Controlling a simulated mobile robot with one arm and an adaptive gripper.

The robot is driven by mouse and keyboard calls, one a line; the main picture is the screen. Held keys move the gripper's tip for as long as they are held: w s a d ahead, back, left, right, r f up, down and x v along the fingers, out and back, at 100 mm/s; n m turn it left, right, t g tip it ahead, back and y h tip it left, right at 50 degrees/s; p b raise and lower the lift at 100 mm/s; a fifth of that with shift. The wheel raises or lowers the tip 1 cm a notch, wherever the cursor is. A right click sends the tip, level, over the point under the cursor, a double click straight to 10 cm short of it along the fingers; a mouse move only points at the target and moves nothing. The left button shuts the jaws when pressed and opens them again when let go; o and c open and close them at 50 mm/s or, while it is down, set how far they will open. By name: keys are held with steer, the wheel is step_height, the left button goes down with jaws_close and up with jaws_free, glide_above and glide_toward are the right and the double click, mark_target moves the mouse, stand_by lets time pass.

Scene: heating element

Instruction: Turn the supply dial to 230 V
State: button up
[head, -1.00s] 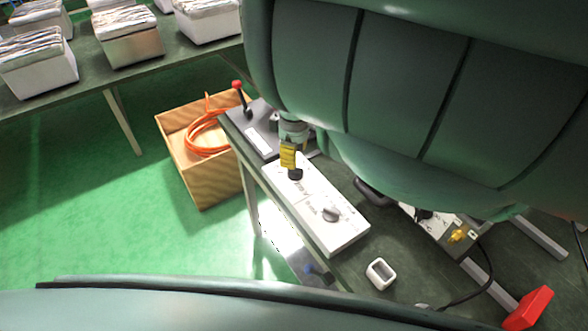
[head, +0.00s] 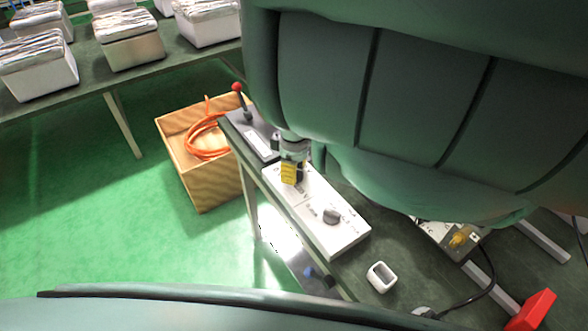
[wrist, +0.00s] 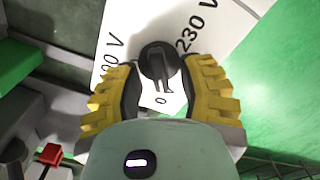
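The supply dial (wrist: 157,62) is a round black knob on a white panel (head: 335,240). In the wrist view its pointer ridge is toward the 0 mark (wrist: 161,100). The "230 V" label (wrist: 197,24) is to the upper right, and a partly hidden label ending in "00 V" is to the left. My gripper (wrist: 164,80) is open, with one yellow finger on each side of the dial and a gap visible on both sides. In the head view my gripper (head: 292,174) is low over the panel's far end and hides most of this dial.
A second dial (head: 331,215) sits nearer on the same panel. A dark box with a red-tipped lever (head: 238,88) stands beyond it. A white hollow block (head: 381,276) and a red block (head: 532,308) lie nearer. A wooden crate (head: 200,185) holds an orange cable.

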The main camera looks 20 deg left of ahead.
jaws_close()
